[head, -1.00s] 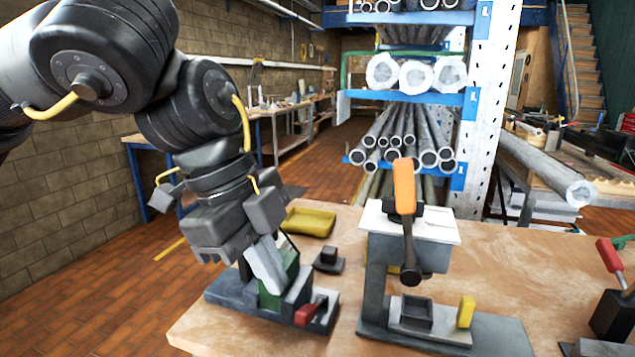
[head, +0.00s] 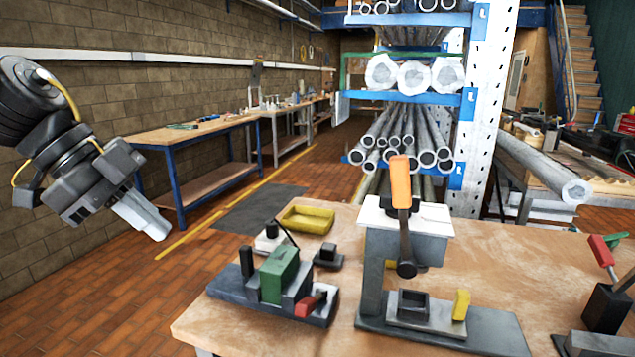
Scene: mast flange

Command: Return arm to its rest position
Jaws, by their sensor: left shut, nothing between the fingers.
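My left gripper (head: 148,224) is at the left of the head view, off the left edge of the workbench (head: 480,262) and over the brick-red floor. Its fingers are together, with nothing between them. My left arm comes in from the left edge, and only its lower part shows. My right gripper and arm are not in view.
On the workbench stand a vise-like fixture (head: 262,290) with a green block, a yellow tray (head: 308,220), a grey stand (head: 375,290) with an orange-handled tool (head: 401,185), and a red-handled clamp (head: 608,300). A pipe rack (head: 490,100) stands behind.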

